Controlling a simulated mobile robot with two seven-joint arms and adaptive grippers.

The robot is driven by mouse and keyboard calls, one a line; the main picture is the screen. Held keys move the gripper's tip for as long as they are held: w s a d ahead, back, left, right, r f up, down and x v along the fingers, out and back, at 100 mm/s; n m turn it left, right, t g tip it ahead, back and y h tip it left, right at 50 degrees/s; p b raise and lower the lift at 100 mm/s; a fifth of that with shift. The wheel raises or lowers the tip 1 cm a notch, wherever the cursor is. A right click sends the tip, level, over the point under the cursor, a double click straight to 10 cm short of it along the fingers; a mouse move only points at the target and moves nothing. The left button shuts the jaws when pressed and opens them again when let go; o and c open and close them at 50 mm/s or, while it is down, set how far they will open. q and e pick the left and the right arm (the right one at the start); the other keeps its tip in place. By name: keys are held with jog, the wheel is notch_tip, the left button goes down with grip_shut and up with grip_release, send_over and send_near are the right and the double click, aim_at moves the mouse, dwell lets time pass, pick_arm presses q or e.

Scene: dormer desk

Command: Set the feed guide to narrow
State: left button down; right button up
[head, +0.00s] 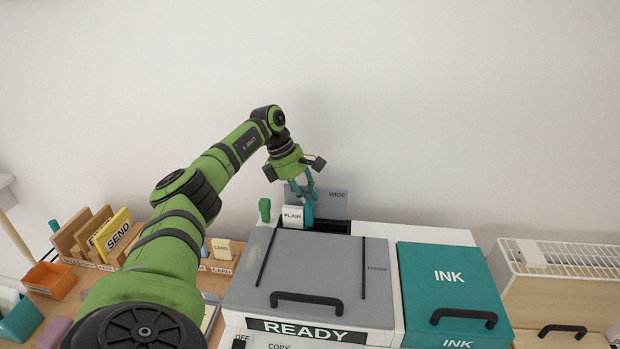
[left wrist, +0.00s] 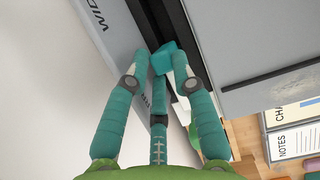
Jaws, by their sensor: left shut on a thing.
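My left gripper (head: 305,203) is at the rear feed slot of the grey printer (head: 330,262). Its teal fingers are shut on a small teal block, which I take to be the feed guide (left wrist: 161,58), at the slot in the left wrist view. The same plate shows in the left wrist view (left wrist: 117,45), with lettering partly hidden behind a finger. White paper marked PLAIN (head: 293,216) stands at the slot, left of the fingers. My right gripper is not in view.
A green knob (head: 265,209) stands left of the slot. A teal INK cover (head: 450,285) is right of the printer lid. Left are wooden card racks with a yellow SEND card (head: 118,233) and an orange bin (head: 50,280). The wall is close behind.

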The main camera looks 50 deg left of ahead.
pick_arm(q)
jog(key=c, duration=1.1)
grip_release()
jog(key=shift+s+f, duration=0.2)
jog(key=shift+f, duration=0.05)
jog(key=shift+r, duration=0.1)
jog(key=shift+r, duration=0.1)
jog(key=v, duration=1.2)
